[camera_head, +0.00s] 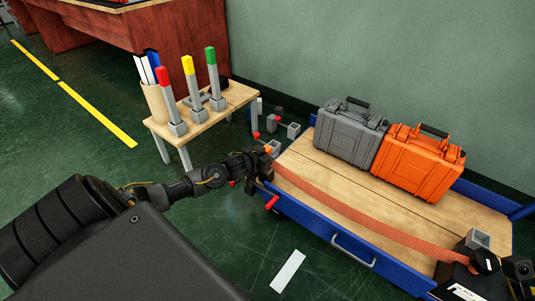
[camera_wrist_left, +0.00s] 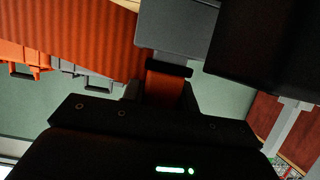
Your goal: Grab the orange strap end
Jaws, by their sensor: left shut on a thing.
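The orange strap (camera_head: 365,217) lies across the wooden bed of the blue-framed cart (camera_head: 310,222), from its left edge to the lower right. My left gripper (camera_head: 263,165) is at the cart's left edge, shut on the strap end. In the left wrist view the ribbed strap (camera_wrist_left: 70,40) fills the upper left, and an orange strip (camera_wrist_left: 163,88) shows between the dark jaw parts. A grey block (camera_wrist_left: 178,25) is right above it. My right gripper (camera_head: 487,268) is partly in view at the lower right, by the strap's other end; its jaws cannot be made out.
A grey case (camera_head: 348,135) and an orange case (camera_head: 418,162) stand at the back of the cart. A small wooden table (camera_head: 205,115) with red-, yellow- and green-topped posts stands to the left. A white sheet (camera_head: 288,271) lies on the floor in front.

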